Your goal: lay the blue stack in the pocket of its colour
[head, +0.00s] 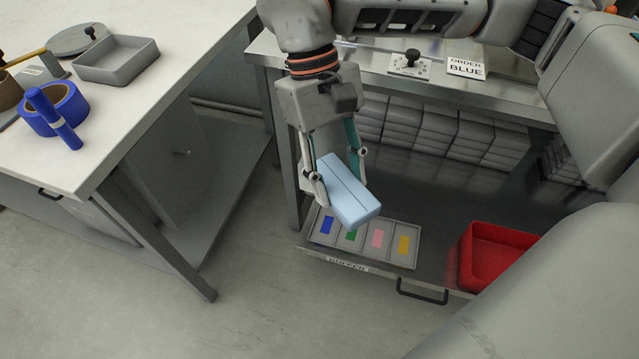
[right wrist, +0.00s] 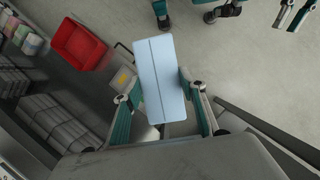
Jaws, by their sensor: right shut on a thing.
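The blue stack (head: 347,192) is a pale blue block with a seam line along it. My right gripper (head: 340,185) is shut on it and holds it tilted above the drawer; the stack also shows between the fingers in the right wrist view (right wrist: 160,80). Below is a grey tray (head: 385,258) with pockets marked by colour patches. The blue patch (head: 327,225) is leftmost; the green patch (head: 350,235), partly hidden by the stack, pink (head: 377,238) and yellow (head: 403,245) follow rightward. Teal finger-like parts, possibly my left gripper (right wrist: 294,16), show at the wrist view's top edge.
A red bin (head: 493,255) stands right of the tray in the drawer. Several grey stacks (head: 440,130) lie at the drawer's back, under the bench edge. A card reading ORDER BLUE (head: 467,68) is on the bench. A white table (head: 150,95) stands left, with a floor gap between.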

